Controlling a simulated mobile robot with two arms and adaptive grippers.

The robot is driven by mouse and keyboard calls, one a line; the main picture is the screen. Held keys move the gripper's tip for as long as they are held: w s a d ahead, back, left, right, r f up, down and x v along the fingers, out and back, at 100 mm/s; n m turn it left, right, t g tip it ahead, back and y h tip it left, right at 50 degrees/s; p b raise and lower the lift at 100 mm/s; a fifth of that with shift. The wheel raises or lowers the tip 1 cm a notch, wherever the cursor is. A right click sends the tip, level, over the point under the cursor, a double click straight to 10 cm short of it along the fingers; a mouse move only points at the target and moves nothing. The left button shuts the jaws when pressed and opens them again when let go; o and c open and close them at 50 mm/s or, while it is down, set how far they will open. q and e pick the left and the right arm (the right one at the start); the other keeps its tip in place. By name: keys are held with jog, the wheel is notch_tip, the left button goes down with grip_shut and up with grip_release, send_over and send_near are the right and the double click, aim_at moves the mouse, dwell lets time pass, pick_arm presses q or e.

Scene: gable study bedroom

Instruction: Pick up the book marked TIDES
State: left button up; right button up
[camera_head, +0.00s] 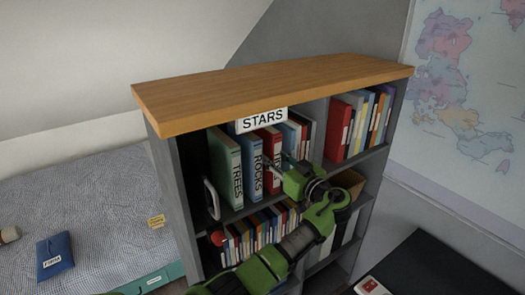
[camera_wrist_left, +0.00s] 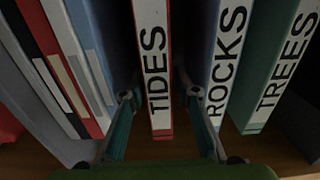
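The TIDES book (camera_wrist_left: 154,75), with a white spine, dark letters and red edges, stands upright on the upper shelf. In the head view the TIDES book (camera_head: 270,142) is partly hidden by my left gripper (camera_head: 277,168). In the left wrist view my left gripper (camera_wrist_left: 158,96) is open, with one finger on each side of the TIDES spine. Gaps show between the fingers and the spine. My right gripper is not in view.
The ROCKS book (camera_wrist_left: 228,62) and TREES book (camera_wrist_left: 287,72) stand beside TIDES. Other books (camera_wrist_left: 75,70) stand on its other side. The bookcase (camera_head: 270,88) has a wooden top and a STARS sign (camera_head: 262,120). A bed (camera_head: 90,215) is at left.

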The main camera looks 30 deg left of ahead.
aim_at(264, 149)
pick_arm(q)
jog(key=shift+w+a+r+p, duration=0.15)
jog(key=shift+w+a+p, duration=0.05)
jog(key=shift+a+p, duration=0.2)
jog(key=p+x, duration=0.3)
jog(key=x, duration=0.1)
jog(key=shift+w+a, duration=0.2)
jog(key=shift+a, duration=0.05)
jog(key=shift+c, duration=0.3)
grip_shut()
